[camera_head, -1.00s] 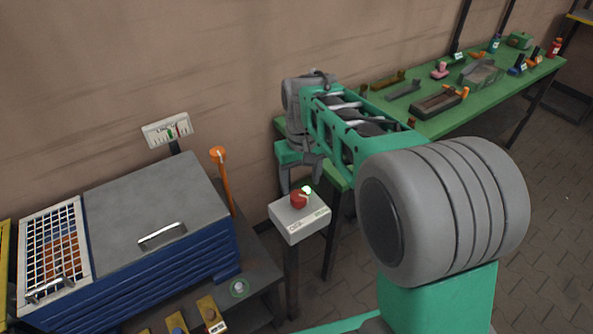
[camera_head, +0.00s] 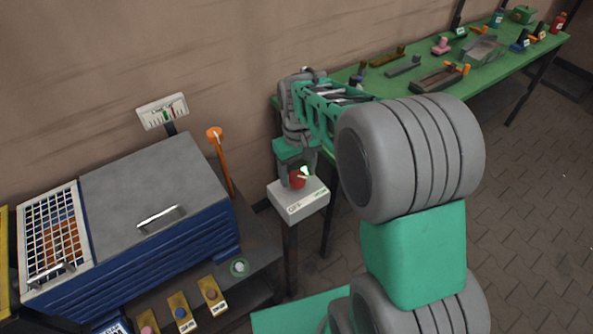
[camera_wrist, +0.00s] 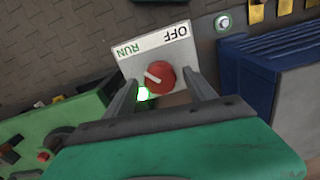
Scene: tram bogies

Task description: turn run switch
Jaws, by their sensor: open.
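The run switch is a red round knob (camera_head: 297,180) on a light grey box (camera_head: 300,203) that stands on a dark post. In the wrist view the knob (camera_wrist: 160,77) has a white pointer line, and the box face (camera_wrist: 185,53) reads OFF and RUN. The line slants toward the RUN side. A green light glows beside the knob. My gripper (camera_wrist: 163,92) is open, with one finger on each side of the knob. I cannot tell whether the fingers touch it. In the head view my gripper (camera_head: 296,170) is just above the box and partly hides the knob.
A blue machine with a grey lid (camera_head: 150,185) and an orange lever (camera_head: 222,160) stand left of the box. A dial gauge (camera_head: 162,111) is behind. A green table (camera_head: 500,70) with parts stands at right. Several labelled controls (camera_head: 210,293) are at the front.

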